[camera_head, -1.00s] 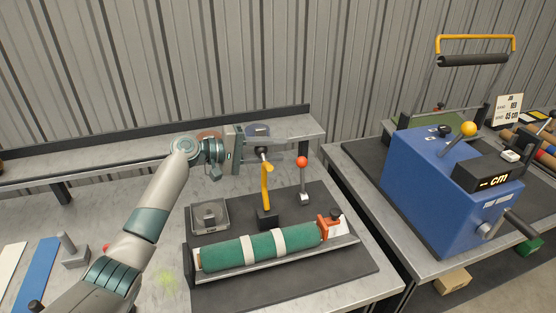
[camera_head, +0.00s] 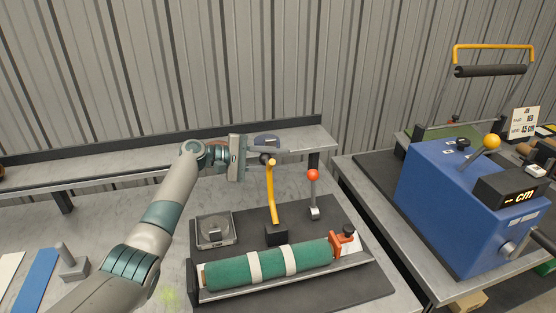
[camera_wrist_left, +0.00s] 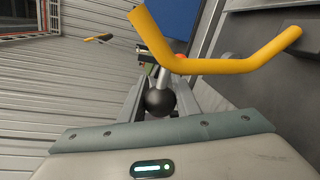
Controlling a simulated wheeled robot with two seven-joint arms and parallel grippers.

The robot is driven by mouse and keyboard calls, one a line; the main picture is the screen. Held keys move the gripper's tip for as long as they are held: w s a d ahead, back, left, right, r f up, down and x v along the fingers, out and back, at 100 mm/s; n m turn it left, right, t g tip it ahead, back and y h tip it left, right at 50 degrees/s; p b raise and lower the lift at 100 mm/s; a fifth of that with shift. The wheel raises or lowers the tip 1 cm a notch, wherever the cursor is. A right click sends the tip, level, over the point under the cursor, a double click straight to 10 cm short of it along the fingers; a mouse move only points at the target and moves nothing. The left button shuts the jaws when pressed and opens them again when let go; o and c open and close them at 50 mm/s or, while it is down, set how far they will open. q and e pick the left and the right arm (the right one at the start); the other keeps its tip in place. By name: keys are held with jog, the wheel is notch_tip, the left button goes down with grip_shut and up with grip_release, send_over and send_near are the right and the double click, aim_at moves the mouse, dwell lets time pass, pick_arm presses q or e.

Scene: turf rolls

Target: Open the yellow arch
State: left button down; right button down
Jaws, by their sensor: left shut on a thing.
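The yellow arch (camera_head: 271,192) is a bent yellow bar on a dark block behind the green turf roll (camera_head: 272,264). It stands raised, with a black ball knob (camera_head: 267,159) near its top. In the left wrist view the arch (camera_wrist_left: 215,64) crosses close in front of the camera and the black knob (camera_wrist_left: 160,99) sits between the fingers. My left gripper (camera_head: 276,147) is shut on this knob. The contact is partly hidden in the head view. My right gripper is not in view.
A red-knobbed lever (camera_head: 313,190) stands just right of the arch. A small grey box (camera_head: 215,231) is to its left. A blue machine (camera_head: 450,205) stands on the right-hand table. A grey shelf (camera_head: 110,158) runs along the back wall.

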pick_arm(q)
jog(key=c, duration=1.4)
grip_release()
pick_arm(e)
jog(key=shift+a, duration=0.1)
pick_arm(q)
jog(key=shift+o, duration=0.2)
jog(key=shift+r, duration=0.1)
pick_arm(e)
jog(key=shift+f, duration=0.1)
